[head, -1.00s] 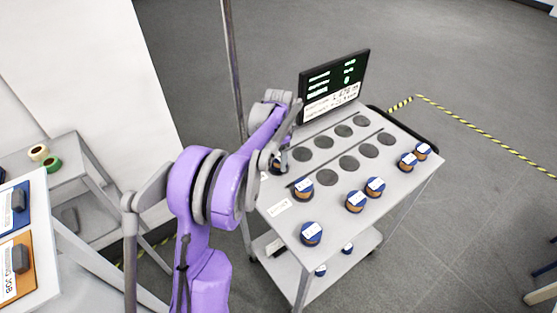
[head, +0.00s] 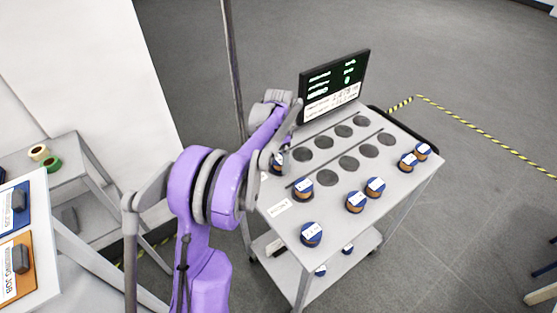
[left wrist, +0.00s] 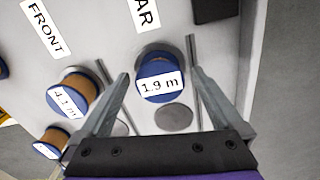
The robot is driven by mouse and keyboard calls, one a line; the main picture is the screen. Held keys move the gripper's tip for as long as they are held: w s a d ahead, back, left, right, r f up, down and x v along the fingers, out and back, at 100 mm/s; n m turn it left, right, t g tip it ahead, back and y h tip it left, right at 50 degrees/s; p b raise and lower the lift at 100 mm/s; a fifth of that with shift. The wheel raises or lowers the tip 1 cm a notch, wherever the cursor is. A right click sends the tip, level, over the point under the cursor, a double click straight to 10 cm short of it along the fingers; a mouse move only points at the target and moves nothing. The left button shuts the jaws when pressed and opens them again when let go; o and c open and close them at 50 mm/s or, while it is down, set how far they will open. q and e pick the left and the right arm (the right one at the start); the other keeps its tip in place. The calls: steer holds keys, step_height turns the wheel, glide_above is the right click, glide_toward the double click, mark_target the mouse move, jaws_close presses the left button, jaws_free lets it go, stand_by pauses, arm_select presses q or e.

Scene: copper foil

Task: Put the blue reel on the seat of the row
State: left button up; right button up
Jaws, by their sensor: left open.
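My left gripper (left wrist: 160,76) is open, with one finger on each side of a blue reel marked 1.9 m (left wrist: 158,84). A gap shows between the reel and each finger. The reel stands label up at the left end of the rear row of dark round seats, beside the REAR label (left wrist: 146,14). In the head view my left gripper (head: 276,162) mostly hides this reel. Bare seats (head: 323,142) continue along the rear row, and more bare seats (head: 348,162) lie in the front row. My right gripper is not in view.
Other blue-topped reels stand on the cart (head: 275,213): one (head: 302,188) close to my gripper, others at the front and right. A screen (head: 334,87) stands at the cart's back edge. Thin rails (head: 340,156) run along the rows. More reels lie on the lower shelf.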

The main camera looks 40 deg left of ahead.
mark_target(279, 159)
arm_select(q)
step_height(279, 159, up, 11)
steer(key=s+d+r+n+t, duration=0.1)
steer(key=s+d, duration=0.4)
steer(key=d, duration=0.3)
steer(key=s+d+f+n+t, duration=0.2)
steer(key=s+d+f, duration=0.2)
steer(key=s+d, duration=0.3)
steer(key=s+d+f+n+t, duration=0.2)
steer(key=s+d+f, duration=0.2)
steer(key=s+d, duration=0.4)
steer(key=s, duration=0.3)
steer(key=shift+f+t+p, duration=0.2)
steer(key=shift+t+p, duration=0.1)
steer(key=shift+s, duration=0.1)
